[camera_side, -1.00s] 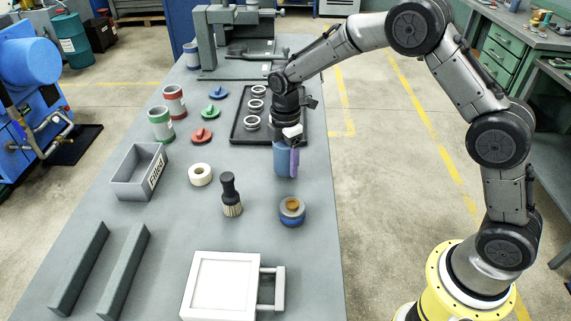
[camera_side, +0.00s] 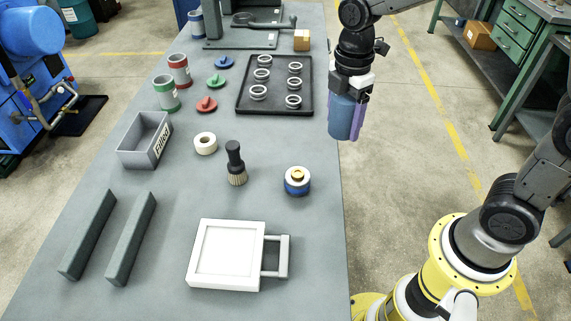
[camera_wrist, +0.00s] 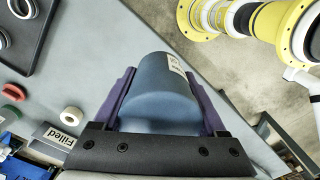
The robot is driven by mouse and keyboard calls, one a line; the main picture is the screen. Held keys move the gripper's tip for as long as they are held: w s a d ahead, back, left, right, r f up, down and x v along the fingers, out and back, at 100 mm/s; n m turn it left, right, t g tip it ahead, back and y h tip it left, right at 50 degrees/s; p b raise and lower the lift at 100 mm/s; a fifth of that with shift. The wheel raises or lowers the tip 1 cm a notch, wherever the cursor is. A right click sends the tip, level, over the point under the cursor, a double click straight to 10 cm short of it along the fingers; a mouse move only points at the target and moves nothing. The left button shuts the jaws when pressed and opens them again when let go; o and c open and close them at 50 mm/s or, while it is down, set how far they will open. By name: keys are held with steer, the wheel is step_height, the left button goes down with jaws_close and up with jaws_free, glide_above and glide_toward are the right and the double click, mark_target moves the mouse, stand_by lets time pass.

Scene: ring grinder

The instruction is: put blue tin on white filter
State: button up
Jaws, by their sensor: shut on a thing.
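The blue tin (camera_side: 340,118) is in my gripper (camera_side: 349,112), with a purple finger on its right side. My gripper holds it in the air at or beyond the table's right edge in the side view. In the wrist view, the blue tin (camera_wrist: 160,100) sits between the two purple fingers of my gripper (camera_wrist: 160,78), and part of a pale label shows. The white filter appears to be the flat white square piece with a side handle (camera_side: 228,253), lying at the front of the table. Its top looks bare.
A black tray with several rings (camera_side: 275,105) is left of my gripper. A blue round container (camera_side: 297,181), a brush (camera_side: 236,165), a tape roll (camera_side: 205,143) and a grey "Filled" box (camera_side: 145,140) stand mid-table. Two dark bars (camera_side: 131,238) lie front left.

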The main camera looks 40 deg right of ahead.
steer(key=shift+s, duration=0.2)
steer(key=s+a+r+n, duration=0.2)
steer(key=s+a+n, duration=0.35)
steer(key=a, duration=0.45)
steer(key=s+a+r+n, duration=0.2)
steer(key=s+a+n, duration=0.3)
steer(key=a, duration=0.4)
steer(key=m, duration=0.1)
glide_above(241, 250)
steer(key=f, duration=0.9)
steer(key=shift+s+d+f, duration=0.15)
steer(key=shift+s+f, duration=0.05)
steer(key=shift+f, duration=0.1)
steer(key=shift+w+a+f, duration=0.1)
steer(key=shift+f, duration=0.85)
steer(key=shift+w+a+f, duration=0.1)
steer(key=shift+f, duration=0.8)
steer(key=shift+f, duration=0.1)
steer(key=o, duration=1.5)
steer(key=shift+f, duration=0.1)
